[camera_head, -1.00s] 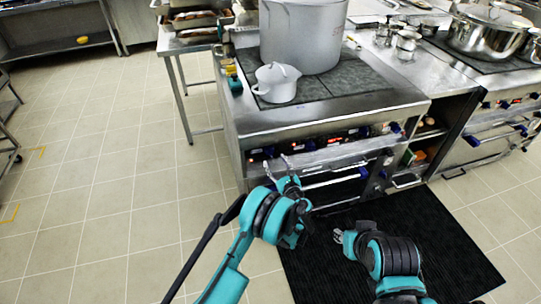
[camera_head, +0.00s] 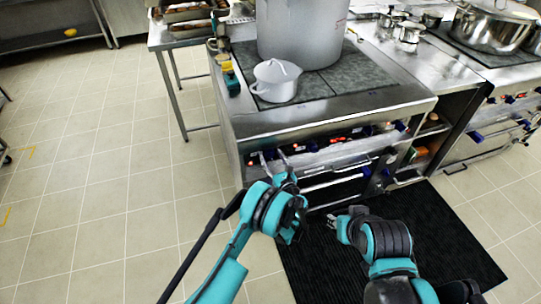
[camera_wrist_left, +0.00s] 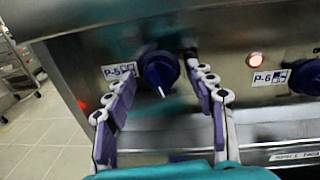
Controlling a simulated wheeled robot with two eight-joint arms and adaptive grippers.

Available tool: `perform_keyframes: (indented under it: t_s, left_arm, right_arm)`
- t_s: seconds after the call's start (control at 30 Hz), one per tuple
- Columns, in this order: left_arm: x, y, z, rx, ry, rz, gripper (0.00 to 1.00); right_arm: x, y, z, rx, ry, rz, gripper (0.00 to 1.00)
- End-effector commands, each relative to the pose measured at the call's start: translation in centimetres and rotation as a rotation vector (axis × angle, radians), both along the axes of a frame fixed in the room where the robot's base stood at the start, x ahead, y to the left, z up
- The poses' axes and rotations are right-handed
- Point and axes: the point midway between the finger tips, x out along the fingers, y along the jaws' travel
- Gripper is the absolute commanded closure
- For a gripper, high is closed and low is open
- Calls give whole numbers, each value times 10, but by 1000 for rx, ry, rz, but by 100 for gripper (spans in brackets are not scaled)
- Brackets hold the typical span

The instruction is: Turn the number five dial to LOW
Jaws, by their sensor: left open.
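The number five dial is a dark blue knob (camera_wrist_left: 158,72) beside the label P-5 (camera_wrist_left: 119,70) on the stove front in the left wrist view. Its white pointer mark points down, leaning slightly right. My left gripper (camera_wrist_left: 161,66) is open, with one finger on each side of the dial; I cannot tell whether they touch it. In the head view my left gripper (camera_head: 274,156) is at the left part of the stove's front panel, where the dial is hard to make out. My right gripper (camera_head: 335,220) hangs low over the black mat; its jaws are too small to read.
A handle rail (camera_head: 330,153) runs below the knobs. The tiled floor at left is clear.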

Motion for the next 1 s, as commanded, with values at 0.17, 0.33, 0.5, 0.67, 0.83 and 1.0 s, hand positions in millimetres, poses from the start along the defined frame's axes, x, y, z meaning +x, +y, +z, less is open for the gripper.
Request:
perform_keyframes:
  t_s: [0.17,0.33,0.5,0.67,0.83,1.0]
  left_arm:
    - [0,0,0,0,0,0,61]
    - [0,0,0,0,0,0,95]
    - [0,0,0,-4,-2,0,95]
    - [0,0,0,-33,-11,0,95]
    - [1,0,1,-113,-37,0,95]
    - [1,1,1,-240,-78,0,95]
  right_arm:
    - [0,0,0,0,0,0,67]
    - [0,0,0,0,0,0,67]
    - [0,0,0,0,0,0,67]
    - [0,0,0,0,0,0,67]
    - [0,0,0,0,0,0,67]
    - [0,0,0,0,0,0,67]
